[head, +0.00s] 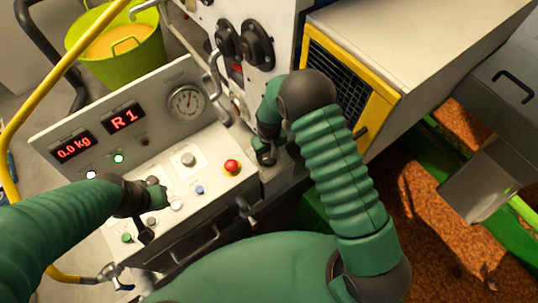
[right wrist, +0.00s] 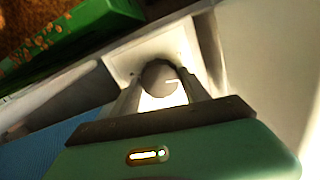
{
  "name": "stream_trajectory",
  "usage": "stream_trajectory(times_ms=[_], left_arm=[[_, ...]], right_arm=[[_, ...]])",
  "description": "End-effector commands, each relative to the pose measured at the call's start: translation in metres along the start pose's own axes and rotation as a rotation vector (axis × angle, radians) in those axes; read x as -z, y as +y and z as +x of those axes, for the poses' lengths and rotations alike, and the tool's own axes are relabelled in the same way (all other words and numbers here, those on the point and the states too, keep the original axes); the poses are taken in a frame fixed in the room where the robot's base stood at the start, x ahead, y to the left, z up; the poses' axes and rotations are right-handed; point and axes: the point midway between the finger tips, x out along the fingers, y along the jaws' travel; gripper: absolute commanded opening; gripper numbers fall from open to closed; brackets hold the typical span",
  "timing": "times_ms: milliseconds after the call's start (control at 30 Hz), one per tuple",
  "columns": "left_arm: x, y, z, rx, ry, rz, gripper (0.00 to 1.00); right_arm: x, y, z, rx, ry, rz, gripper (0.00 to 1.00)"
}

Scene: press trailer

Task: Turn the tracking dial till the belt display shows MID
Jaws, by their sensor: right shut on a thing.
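The red display reading R1 (head: 124,119) is on the upright back panel of the console, beside a display reading 0.0 kg (head: 74,148). The labels above them are too small to read. In the right wrist view, a round dark grey dial with a white mark (right wrist: 160,76) sits on a pale plate between the fingers of my right gripper (right wrist: 161,92), which is shut on it. In the head view my right gripper (head: 264,152) is beside the console's right end, and the dial is hidden there. My left gripper (head: 150,208) is over the console's front controls; its jaws are unclear.
A red mushroom button (head: 232,167), a grey knob (head: 188,159) and a round gauge (head: 186,102) are on the console (head: 205,145). Dark round knobs (head: 256,47) are on the upright panel behind. A yellow-framed grille (head: 337,78) stands at right; a green bucket (head: 116,45) is at upper left.

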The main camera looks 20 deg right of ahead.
Motion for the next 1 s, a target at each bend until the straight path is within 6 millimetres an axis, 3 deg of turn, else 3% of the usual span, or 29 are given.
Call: stream_trajectory(times_ms=[33,67,233,533,667,1000], left_arm=[[0.0,0.0,0.0,0.0,0.0,0.0,0.0],[0.0,0.0,0.0,0.0,0.0,0.0,0.0],[0.0,0.0,0.0,0.0,0.0,0.0,0.0],[0.0,0.0,0.001,0.0,0.0,0.0,0.0],[-0.001,0.0,0.005,0.0,0.0,0.0,0.0],[-0.006,0.0,0.026,0.0,0.0,0.0,0.0]], right_arm=[[0.005,0.001,-0.002,-0.001,0.014,0.001,0.13],[0.005,0.001,-0.002,-0.001,0.014,0.001,0.55],[0.003,0.0,-0.001,-0.001,0.009,0.001,0.75],[0.0,0.0,-0.002,0.0,0.005,0.0,0.75],[0.002,0.0,-0.016,0.0,0.009,0.0,0.75],[0.003,0.0,-0.11,0.0,0.011,0.001,0.75]])
